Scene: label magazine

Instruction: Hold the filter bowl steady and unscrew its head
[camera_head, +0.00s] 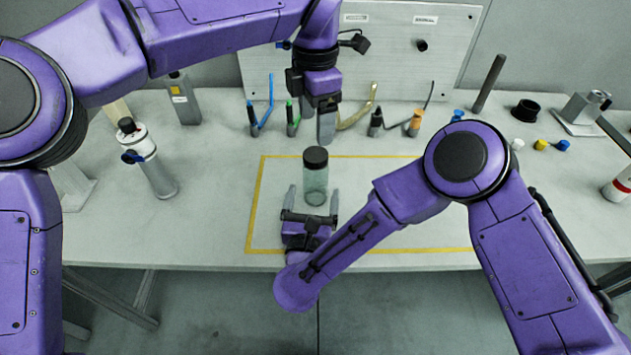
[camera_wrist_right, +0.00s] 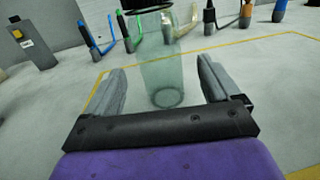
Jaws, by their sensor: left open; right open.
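The filter bowl (camera_head: 315,188) is a clear greenish cylinder standing upright on the table inside the yellow outline. Its black head (camera_head: 315,158) sits on top. My right gripper (camera_head: 313,198) is open, low at the near side, with one finger on either side of the bowl. In the right wrist view the bowl (camera_wrist_right: 165,75) stands between the open fingers, with a visible gap on both sides; the head is mostly cut off at the top edge. My left gripper (camera_head: 326,125) points down above and slightly behind the head, apart from it; its finger gap is hard to see.
Behind stand several tools with blue, green and orange parts (camera_head: 415,122) and an upright metal panel (camera_head: 385,60). A white-topped cylinder (camera_head: 140,145) leans at the left. Small yellow and blue pieces (camera_head: 541,145) lie at the right. The yellow-outlined area (camera_head: 256,200) is otherwise clear.

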